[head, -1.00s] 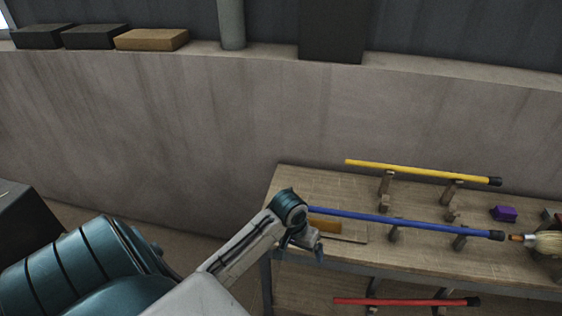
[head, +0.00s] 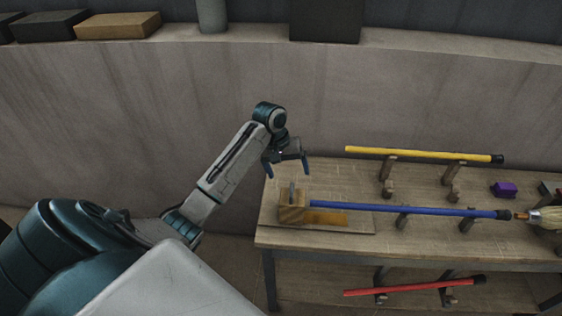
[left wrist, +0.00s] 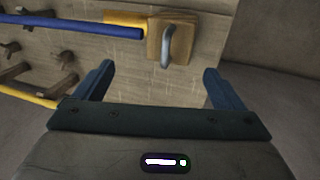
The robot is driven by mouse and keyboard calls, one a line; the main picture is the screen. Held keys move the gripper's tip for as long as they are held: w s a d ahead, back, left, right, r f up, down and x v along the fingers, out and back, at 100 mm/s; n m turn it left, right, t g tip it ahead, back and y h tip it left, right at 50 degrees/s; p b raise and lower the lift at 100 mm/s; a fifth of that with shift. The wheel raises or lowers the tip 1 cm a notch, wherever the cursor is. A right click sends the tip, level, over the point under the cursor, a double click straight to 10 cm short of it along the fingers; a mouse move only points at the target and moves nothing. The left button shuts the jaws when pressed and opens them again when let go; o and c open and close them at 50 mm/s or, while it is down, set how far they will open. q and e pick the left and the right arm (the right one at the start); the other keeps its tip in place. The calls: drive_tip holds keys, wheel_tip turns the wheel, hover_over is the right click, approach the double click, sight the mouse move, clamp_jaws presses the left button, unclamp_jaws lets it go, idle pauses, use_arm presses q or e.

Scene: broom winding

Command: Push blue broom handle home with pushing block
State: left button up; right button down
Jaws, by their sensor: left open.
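The blue broom handle (head: 410,209) lies level on wooden supports above the bench, its black end close to the broom head (head: 545,217) at the right. The pushing block (head: 291,212), wooden with a grey metal loop grip, stands at the handle's left end; I cannot tell whether they touch. In the left wrist view, the block (left wrist: 154,40) and the blue handle's end (left wrist: 120,32) show beyond my fingers. My left gripper (head: 287,168) is open and empty, above the block and apart from it. My right gripper is not in view.
A yellow handle (head: 420,154) rests on pegs behind, and a red handle (head: 415,286) lies lower in front. A purple block (head: 503,190) sits at the bench's right.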

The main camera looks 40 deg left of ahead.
sight(292, 188)
use_arm(q)
drive_tip(key=f, duration=0.3)
drive_tip(key=w+f, duration=0.1)
drive_tip(key=f, duration=0.1)
drive_tip(key=shift+a, duration=0.4)
drive_tip(key=shift+d+f+b, duration=0.2)
drive_tip(key=shift+d+f, duration=0.2)
drive_tip(key=shift+f, duration=0.25)
drive_tip(key=shift+d+f+b, duration=0.15)
drive_tip(key=shift+d+f, duration=0.2)
drive_tip(key=shift+f, duration=0.25)
drive_tip(key=shift+w+d+f, duration=0.15)
drive_tip(key=shift+d+f, duration=0.05)
drive_tip(key=shift+f, duration=0.5)
drive_tip(key=shift+w+a+f+b, duration=0.15)
drive_tip(key=shift+f+b, duration=0.15)
drive_tip(key=shift+f, duration=0.3)
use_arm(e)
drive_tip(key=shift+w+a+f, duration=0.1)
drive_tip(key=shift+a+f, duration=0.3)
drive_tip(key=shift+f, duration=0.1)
use_arm(q)
drive_tip(key=shift+r, duration=0.1)
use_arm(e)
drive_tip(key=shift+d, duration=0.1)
use_arm(q)
drive_tip(key=c, duration=1)
clamp_jaws()
